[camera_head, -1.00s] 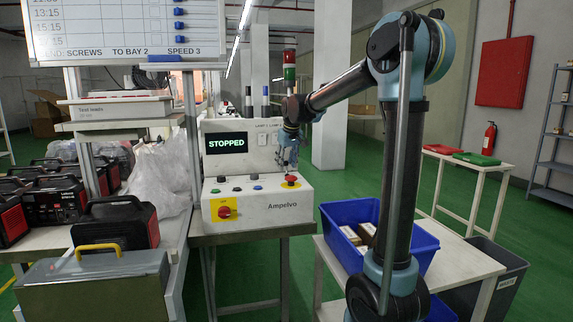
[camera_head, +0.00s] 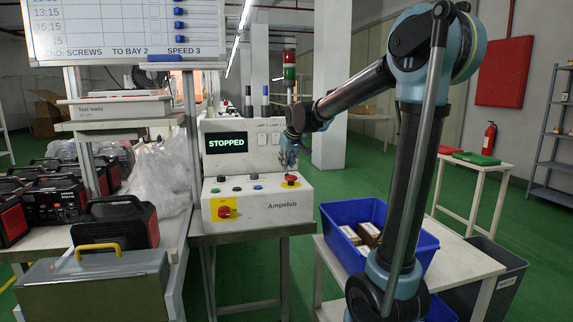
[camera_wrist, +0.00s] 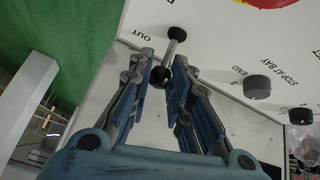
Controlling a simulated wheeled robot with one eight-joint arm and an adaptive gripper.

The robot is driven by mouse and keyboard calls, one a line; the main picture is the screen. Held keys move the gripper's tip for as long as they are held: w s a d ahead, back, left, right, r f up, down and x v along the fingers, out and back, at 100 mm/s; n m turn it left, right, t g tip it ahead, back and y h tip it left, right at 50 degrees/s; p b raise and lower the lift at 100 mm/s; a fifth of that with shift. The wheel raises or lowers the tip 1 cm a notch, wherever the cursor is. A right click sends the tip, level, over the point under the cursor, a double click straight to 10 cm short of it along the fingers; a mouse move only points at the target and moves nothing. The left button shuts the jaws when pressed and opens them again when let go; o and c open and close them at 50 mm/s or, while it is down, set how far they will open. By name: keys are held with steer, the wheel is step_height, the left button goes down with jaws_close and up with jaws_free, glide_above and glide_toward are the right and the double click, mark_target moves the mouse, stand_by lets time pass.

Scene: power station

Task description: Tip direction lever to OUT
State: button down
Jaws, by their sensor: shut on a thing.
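The direction lever (camera_wrist: 171,52) in the wrist view is a short metal rod with a black ball knob (camera_wrist: 160,77). It rises from the white control panel beside a printed OUT label (camera_wrist: 145,35). My gripper (camera_wrist: 166,80) is shut on the lever, with a fingertip on each side of the ball. In the head view my gripper (camera_head: 288,158) is at the right rear of the panel of the white Ampelvo console (camera_head: 260,210), and the lever cannot be made out there. The console display (camera_head: 226,143) reads STOPPED.
A red mushroom button (camera_head: 290,179) on yellow sits close in front of my gripper. Dark selector knobs (camera_wrist: 257,87) stand to the right in the wrist view. A blue bin (camera_head: 345,210) with boxes is right of the console. Green floor lies behind.

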steer(key=s+t, duration=0.1)
steer(key=t, duration=0.1)
steer(key=s+t+y, duration=0.1)
steer(key=t, duration=0.1)
steer(key=shift+s+d+f, duration=0.2)
steer(key=shift+s+d, duration=0.1)
steer(key=shift+d, duration=0.1)
steer(key=shift+s+d+f+t+y, duration=0.2)
steer(key=shift+s+t+y, duration=0.15)
steer(key=shift+t, duration=0.4)
steer(key=shift+s+d+f+t+y, duration=0.15)
steer(key=shift+s+t+y, duration=0.15)
steer(key=shift+t, duration=0.45)
steer(key=c, duration=1.4)
jaws_free()
steer(key=shift+c, duration=0.2)
steer(key=shift+s, duration=0.1)
steer(key=shift+v, duration=5.8)
steer(key=shift+f, duration=0.15)
